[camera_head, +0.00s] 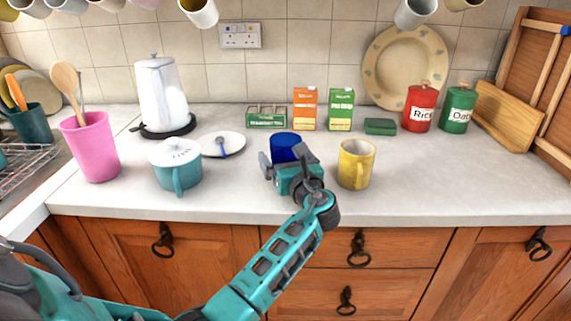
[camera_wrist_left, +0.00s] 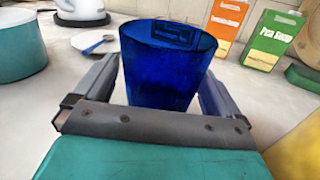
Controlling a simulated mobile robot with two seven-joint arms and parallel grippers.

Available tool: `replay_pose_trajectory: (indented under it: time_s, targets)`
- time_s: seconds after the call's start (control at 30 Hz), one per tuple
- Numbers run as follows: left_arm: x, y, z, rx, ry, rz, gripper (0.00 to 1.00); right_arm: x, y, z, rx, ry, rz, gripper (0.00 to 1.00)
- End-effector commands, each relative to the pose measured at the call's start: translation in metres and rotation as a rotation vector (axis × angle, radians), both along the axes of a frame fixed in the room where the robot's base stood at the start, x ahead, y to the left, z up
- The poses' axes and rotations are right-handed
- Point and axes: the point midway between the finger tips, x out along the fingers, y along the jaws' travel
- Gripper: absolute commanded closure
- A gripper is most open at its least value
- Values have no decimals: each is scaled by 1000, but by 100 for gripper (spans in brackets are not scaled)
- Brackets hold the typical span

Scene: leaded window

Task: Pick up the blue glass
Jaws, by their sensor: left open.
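The blue glass (camera_head: 285,144) stands upright on the white counter, partly hidden behind my left gripper in the head view. In the left wrist view the blue glass (camera_wrist_left: 165,68) fills the middle, with its rim up. My left gripper (camera_head: 288,160) is open at the near side of the glass. In the left wrist view its two fingers (camera_wrist_left: 160,85) lie on either side of the glass, one left and one right. I cannot tell whether either finger touches it. My right gripper is not in view.
A yellow mug (camera_head: 356,165) stands close on the right, and a teal lidded pot (camera_head: 176,168) on the left. A plate with a blue spoon (camera_head: 222,144), small cartons (camera_head: 305,108) and a green sponge (camera_head: 380,126) are behind. The counter's right front (camera_head: 440,185) is clear.

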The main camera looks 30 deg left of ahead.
Motion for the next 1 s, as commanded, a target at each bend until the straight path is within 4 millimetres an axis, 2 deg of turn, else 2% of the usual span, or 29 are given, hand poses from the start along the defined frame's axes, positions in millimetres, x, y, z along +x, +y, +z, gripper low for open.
replay_pose_trajectory:
  time_s: [0.1, 0.37, 1.0]
  targets:
    - [7, 10, 0, 1, 0, 1, 2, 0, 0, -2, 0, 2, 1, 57]
    - [8, 12, 0, -1, 0, 0, 2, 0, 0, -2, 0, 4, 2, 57]
    - [8, 11, 0, -1, 0, 0, 63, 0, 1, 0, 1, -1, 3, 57]
